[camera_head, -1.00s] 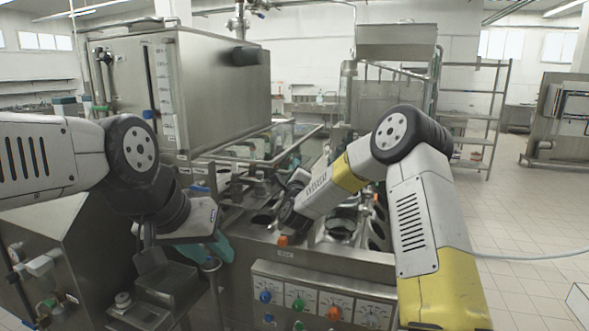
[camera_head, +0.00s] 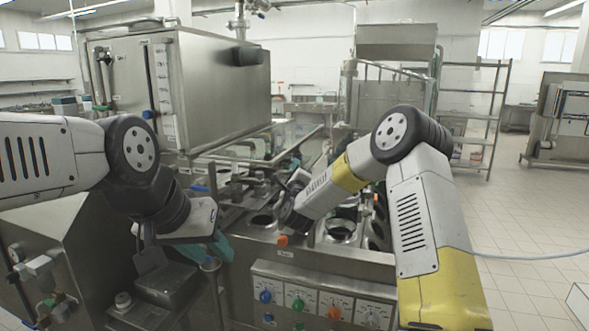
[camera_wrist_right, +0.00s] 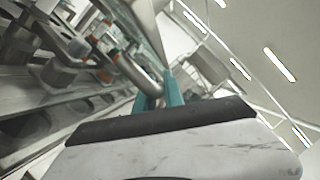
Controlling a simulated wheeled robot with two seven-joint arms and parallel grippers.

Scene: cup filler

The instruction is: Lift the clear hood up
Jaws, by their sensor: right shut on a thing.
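The clear hood (camera_head: 292,140) is a see-through panel over the filler, in front of the large steel tank in the head view. In the head view my right forearm and wrist hide most of that gripper. My left gripper (camera_head: 221,246) hangs at the left front of the machine, apart from the hood. One teal finger shows, and I cannot tell its opening.
The steel tank (camera_head: 215,90) stands at the back left. A control panel with coloured knobs (camera_head: 320,295) faces me at the front. Round cup openings (camera_head: 340,229) lie in the machine top beside my right wrist.

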